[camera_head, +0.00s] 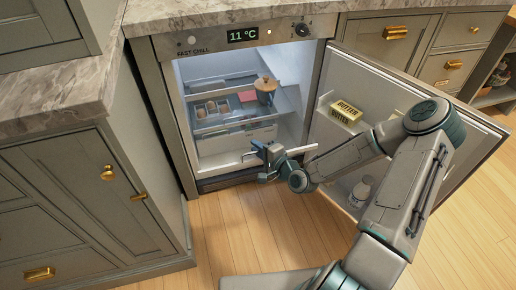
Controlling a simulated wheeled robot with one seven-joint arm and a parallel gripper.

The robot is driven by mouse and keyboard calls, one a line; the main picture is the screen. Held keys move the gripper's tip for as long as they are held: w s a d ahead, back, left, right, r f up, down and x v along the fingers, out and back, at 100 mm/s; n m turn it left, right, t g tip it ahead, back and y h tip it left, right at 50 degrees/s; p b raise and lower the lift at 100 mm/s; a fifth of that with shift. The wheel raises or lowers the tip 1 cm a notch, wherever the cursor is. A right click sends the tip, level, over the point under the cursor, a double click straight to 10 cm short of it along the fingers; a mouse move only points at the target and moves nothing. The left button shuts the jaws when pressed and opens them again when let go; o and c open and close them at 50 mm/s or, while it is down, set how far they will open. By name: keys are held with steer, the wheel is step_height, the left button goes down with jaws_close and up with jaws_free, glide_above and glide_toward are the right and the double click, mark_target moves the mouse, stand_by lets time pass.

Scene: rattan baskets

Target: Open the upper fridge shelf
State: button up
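The fridge (186,120) stands under the counter with its door (400,95) swung wide open to the right. Inside, the upper shelf (205,123) holds eggs (210,107), a pink item (247,96) and a jar with a wooden lid (265,87). Below it is a pale lower shelf or drawer front (220,142). My gripper (262,162) is in front of the lower right part of the fridge opening, below the upper shelf. Its fingers are small and partly overlap a pale edge, so I cannot tell their opening or any contact.
A yellow butter box (345,111) sits on the door's upper rack, and a bottle (362,189) stands low in the door. Grey cabinets (75,200) with a marble top (55,80) stand close on the left. The wooden floor (240,225) before the fridge is clear.

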steer(key=p+v, duration=0.3)
steer(key=v, duration=1.1)
steer(key=shift+a+p, duration=0.1)
steer(key=shift+p, duration=0.25)
steer(key=s+d+r+n+g+h+p, duration=0.2)
steer(key=d+r+n+g+h+p, duration=0.25)
steer(key=r+p, duration=0.4)
steer(key=s+d+r+n+g+h+p, duration=0.2)
steer(key=d+r+n+g+h+p, duration=0.3)
steer(key=r, duration=0.7)
steer(key=s+a+r+p, duration=0.2)
steer(key=s+r+p, duration=0.1)
steer(key=r, duration=0.5)
steer(key=s+a+r+n+p, duration=0.1)
steer(key=s+a+r+p, duration=0.2)
steer(key=r, duration=0.6)
steer(key=s+a+r+n+p, duration=0.1)
steer(key=s+a+r+p, duration=0.2)
steer(key=r, duration=0.5)
steer(key=s+g+p, duration=0.1)
steer(key=s, duration=0.1)
steer(key=shift+s+r, duration=0.25)
steer(key=shift+r, duration=0.1)
